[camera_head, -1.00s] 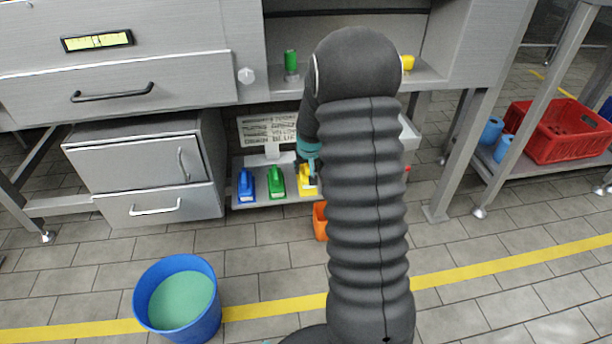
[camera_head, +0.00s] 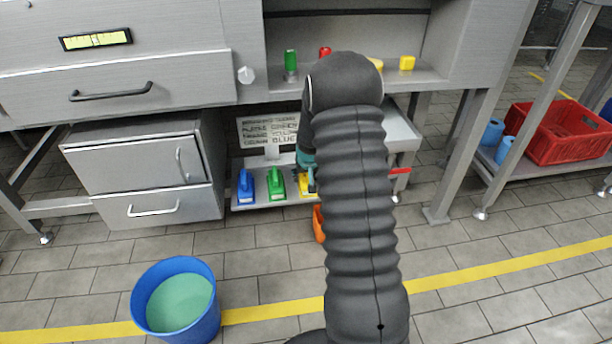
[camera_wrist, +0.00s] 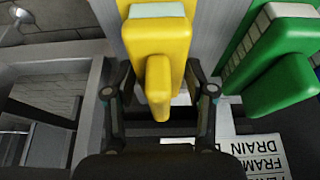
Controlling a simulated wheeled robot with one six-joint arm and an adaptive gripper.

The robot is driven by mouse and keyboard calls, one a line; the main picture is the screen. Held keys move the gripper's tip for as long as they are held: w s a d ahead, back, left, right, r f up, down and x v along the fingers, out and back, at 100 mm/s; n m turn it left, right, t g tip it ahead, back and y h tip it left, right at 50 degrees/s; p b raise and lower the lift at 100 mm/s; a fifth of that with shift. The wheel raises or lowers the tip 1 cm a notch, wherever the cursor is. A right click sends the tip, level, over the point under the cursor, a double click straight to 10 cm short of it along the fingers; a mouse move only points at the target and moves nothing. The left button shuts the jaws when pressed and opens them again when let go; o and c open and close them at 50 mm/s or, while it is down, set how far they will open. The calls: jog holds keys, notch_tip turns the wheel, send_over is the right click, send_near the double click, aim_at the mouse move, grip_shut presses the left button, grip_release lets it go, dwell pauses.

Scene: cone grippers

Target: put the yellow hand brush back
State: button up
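The yellow hand brush (camera_head: 307,190) is on the low grey shelf, right of a green brush (camera_head: 276,186) and a blue brush (camera_head: 246,187). In the wrist view the yellow brush (camera_wrist: 157,40) fills the top middle, its handle pointing toward me. My gripper (camera_wrist: 158,80) has its two fingers apart, one on each side of the handle, with dark gaps between them and the handle. The fingertips are partly hidden by the brush block. In the head view my arm hides most of the gripper.
A lettered sign (camera_head: 268,130) stands behind the brushes; it also shows in the wrist view (camera_wrist: 262,152). The green brush (camera_wrist: 275,70) is close beside the yellow one. A steel cabinet (camera_head: 140,170) is left of the shelf. A blue bucket (camera_head: 150,318) stands on the floor.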

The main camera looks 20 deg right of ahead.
jog(key=shift+r, duration=0.1)
jog(key=s+a+r+n+p, duration=0.1)
jog(key=s+a+r, duration=0.4)
jog(key=r, duration=0.4)
jog(key=s+a+r, duration=0.3)
jog(key=s+r, duration=0.4)
jog(key=r, duration=0.1)
jog(key=s+a+r+n+p, duration=0.1)
jog(key=s+a+r, duration=0.4)
jog(key=r, duration=0.4)
jog(key=s+a+r, duration=0.2)
jog(key=s+a, duration=0.1)
jog(key=s, duration=0.7)
jog(key=s+a+r+n+t+y, duration=0.1)
jog(key=s+a, duration=0.2)
jog(key=s, duration=0.8)
jog(key=shift+a+r, duration=0.15)
jog(key=shift+r, duration=0.25)
notch_tip(320, 180, up, 8)
jog(key=p, duration=0.7)
jog(key=shift+f, duration=0.2)
